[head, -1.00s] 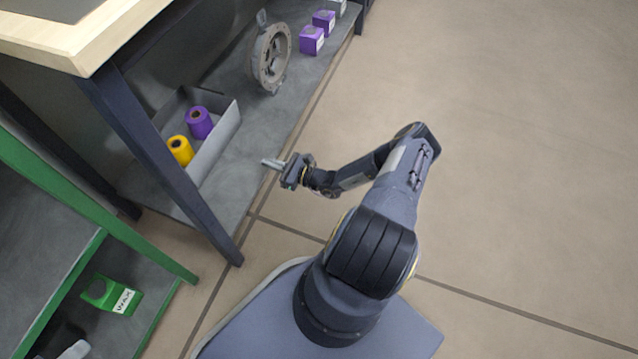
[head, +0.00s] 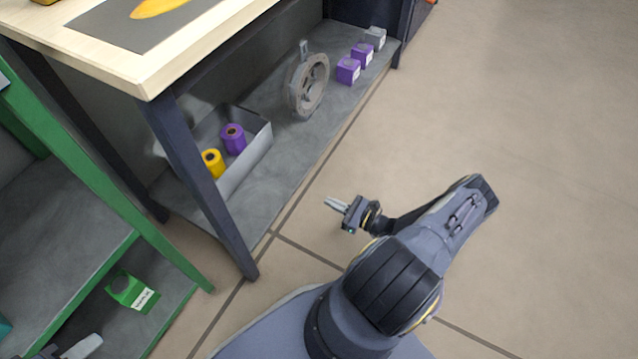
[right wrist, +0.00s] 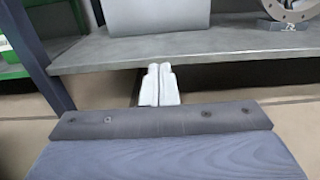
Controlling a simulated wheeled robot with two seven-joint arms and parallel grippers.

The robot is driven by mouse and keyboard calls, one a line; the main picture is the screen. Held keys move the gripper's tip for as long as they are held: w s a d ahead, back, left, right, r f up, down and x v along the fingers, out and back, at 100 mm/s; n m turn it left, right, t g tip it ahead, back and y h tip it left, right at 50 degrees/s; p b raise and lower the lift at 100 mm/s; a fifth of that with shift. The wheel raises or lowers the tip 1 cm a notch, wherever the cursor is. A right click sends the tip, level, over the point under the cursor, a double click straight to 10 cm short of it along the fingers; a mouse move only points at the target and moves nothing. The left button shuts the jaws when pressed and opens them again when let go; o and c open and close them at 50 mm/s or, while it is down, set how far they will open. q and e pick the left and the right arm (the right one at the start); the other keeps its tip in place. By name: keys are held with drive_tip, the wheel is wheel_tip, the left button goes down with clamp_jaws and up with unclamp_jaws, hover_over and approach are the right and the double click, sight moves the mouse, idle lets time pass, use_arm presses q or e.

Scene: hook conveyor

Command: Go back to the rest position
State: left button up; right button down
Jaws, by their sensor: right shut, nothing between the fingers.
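My right gripper (head: 336,204) is shut and empty, held over the tiled floor just off the front edge of the lower shelf. In the right wrist view its two pale fingers (right wrist: 159,86) lie together, with the shelf edge beyond them. My right arm is bent, with its elbow out to the right. What looks like my left gripper (head: 80,348) shows only partly at the bottom left corner of the head view; its jaw state is unclear.
The grey lower shelf (head: 262,190) carries a grey bin (head: 245,172) with purple and yellow spools, a grey ring-shaped part (head: 308,85) and small boxes (head: 348,70). A dark table leg (head: 205,195) and green rack (head: 110,200) stand left. Floor (head: 520,150) at right is clear.

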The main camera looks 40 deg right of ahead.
drive_tip(key=w+a+r+n+g+y, duration=0.1)
drive_tip(key=a+r+n+g+y, duration=0.2)
drive_tip(key=r+n, duration=0.45)
drive_tip(key=w+a+r+n+g, duration=0.1)
drive_tip(key=a+r+n+g, duration=0.25)
drive_tip(key=r+g, duration=0.45)
drive_tip(key=w+a+r+n+g+y, duration=0.1)
drive_tip(key=a+r+n+g+y, duration=0.15)
drive_tip(key=r+n, duration=0.65)
drive_tip(key=s+a+r+n+t+h, duration=0.1)
drive_tip(key=s+a+r+n+h, duration=0.35)
drive_tip(key=s+r, duration=0.45)
drive_tip(key=s+a+r+n+t+h, duration=0.2)
drive_tip(key=s+a+r+n+h, duration=0.25)
drive_tip(key=s+r, duration=0.45)
wheel_tip(320, 180, up, 35)
drive_tip(key=n+p, duration=0.1)
drive_tip(key=p, duration=3.4)
drive_tip(key=shift+s+g+y, duration=0.1)
drive_tip(key=shift+g+y, duration=0.15)
